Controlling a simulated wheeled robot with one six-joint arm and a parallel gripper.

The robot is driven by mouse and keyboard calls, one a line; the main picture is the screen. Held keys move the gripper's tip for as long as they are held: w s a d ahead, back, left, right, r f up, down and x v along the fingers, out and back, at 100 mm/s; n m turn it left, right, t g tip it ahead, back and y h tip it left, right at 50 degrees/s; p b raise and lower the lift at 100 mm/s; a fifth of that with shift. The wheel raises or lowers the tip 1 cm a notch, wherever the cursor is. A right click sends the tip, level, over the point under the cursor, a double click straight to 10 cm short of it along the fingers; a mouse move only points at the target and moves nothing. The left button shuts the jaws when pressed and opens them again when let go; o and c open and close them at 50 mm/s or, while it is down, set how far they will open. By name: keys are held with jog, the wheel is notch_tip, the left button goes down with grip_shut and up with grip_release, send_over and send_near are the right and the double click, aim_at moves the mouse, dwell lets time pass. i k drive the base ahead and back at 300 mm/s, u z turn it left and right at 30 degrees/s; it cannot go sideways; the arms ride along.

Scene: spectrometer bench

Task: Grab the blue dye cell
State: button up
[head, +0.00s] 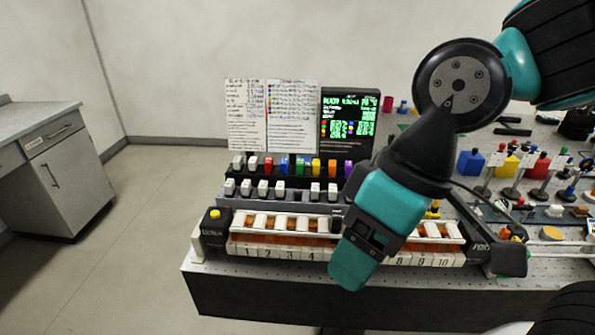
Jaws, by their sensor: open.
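The blue dye cell (284,166) stands upright in the back row of a dark stepped rack (238,179), between a red cell (268,164) and a green cell (300,166). My gripper (352,272) is in front of the bench, pointing down, to the right of and nearer than the blue cell. It is open and I see nothing held in it. It hides part of the numbered white strip and the rack's right end.
Yellow, orange and purple cells stand right of the green one. A numbered slot unit (285,250) lies in front. A screen (349,118) stands behind. Coloured blocks on stands (470,163) crowd the right.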

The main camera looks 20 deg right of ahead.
aim_at(284, 162)
jog(key=u, duration=0.55)
jog(key=k, duration=0.65)
jog(key=u, duration=0.8)
jog(key=i, duration=1.45)
jog(key=z, duration=1.1)
jog(key=i, duration=0.55)
jog(key=z, duration=0.6)
